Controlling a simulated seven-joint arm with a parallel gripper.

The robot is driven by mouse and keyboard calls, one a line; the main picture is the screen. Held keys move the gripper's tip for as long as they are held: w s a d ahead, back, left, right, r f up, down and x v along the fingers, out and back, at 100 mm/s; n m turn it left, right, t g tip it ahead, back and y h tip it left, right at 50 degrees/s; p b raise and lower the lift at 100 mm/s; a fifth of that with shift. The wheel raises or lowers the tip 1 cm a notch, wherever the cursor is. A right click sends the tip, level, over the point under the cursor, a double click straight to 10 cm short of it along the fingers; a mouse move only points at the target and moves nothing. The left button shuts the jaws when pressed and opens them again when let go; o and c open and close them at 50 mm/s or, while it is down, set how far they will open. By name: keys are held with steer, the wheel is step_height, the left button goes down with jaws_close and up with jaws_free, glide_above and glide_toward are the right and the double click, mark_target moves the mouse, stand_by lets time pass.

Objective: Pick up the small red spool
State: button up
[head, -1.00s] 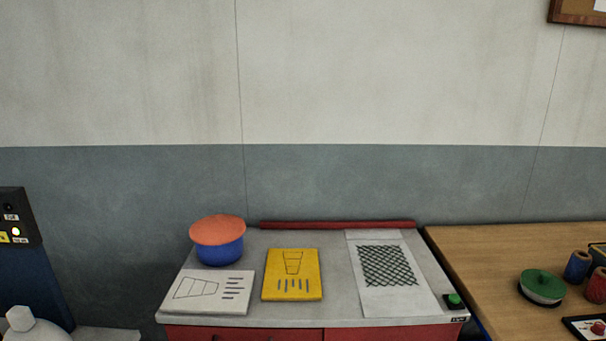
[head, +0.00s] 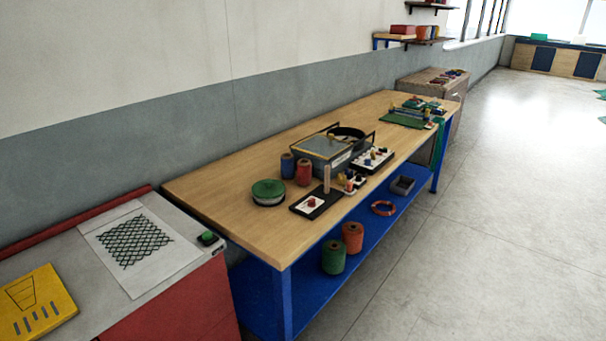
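A small red object (head: 311,202), perhaps a small spool but too small to be sure, sits on a white card on a black board (head: 327,208) near the front edge of the wooden workbench. A larger red spool (head: 303,172) stands upright behind it, beside a blue spool (head: 287,166). An orange-red spool (head: 352,237) stands on the blue shelf below, next to a green spool (head: 333,257). My gripper is not in view.
A green-lidded round tin (head: 268,192) stands left of the black board. A grey box (head: 326,147) and a tray of small parts (head: 372,159) stand farther along the workbench (head: 222,205). A grey-topped cabinet (head: 181,262) adjoins at left. The floor (head: 470,230) at right is clear.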

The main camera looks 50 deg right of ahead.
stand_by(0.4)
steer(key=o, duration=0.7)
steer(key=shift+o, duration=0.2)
